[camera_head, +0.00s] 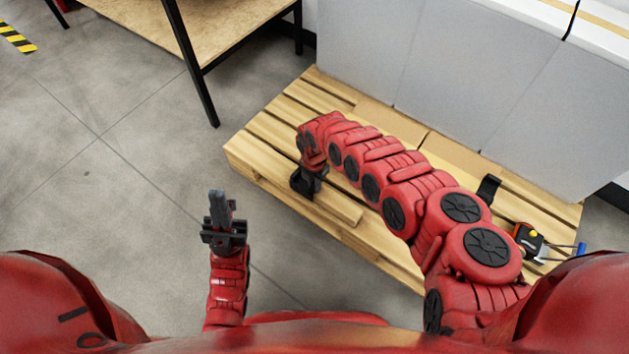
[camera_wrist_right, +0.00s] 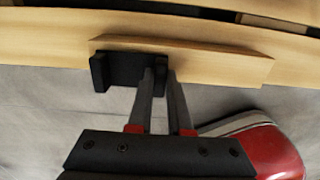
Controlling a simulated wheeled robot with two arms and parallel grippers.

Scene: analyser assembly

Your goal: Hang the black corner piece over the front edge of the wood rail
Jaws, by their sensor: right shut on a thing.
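The black corner piece (camera_wrist_right: 122,70) is a small channel-shaped block in the right wrist view. It lies against the front edge of the wood rail (camera_wrist_right: 210,62); I cannot tell whether it hooks over the edge. My right gripper (camera_wrist_right: 168,92) is shut on the piece's right wall, one finger to each side. In the head view the dark piece (camera_head: 300,186) shows below the right wrist, at the front of the wood rail (camera_head: 343,207), partly hidden by the gripper. My left gripper (camera_head: 221,196) points away from me over bare floor, its fingers together and empty.
The rail lies on a slatted wooden pallet (camera_head: 250,150). Another black bracket (camera_head: 488,188) and an orange-black tool (camera_head: 530,238) lie at the right. Grey cabinets (camera_head: 440,80) stand behind. A wooden table (camera_head: 215,35) stands at the back left. The floor at left is clear.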

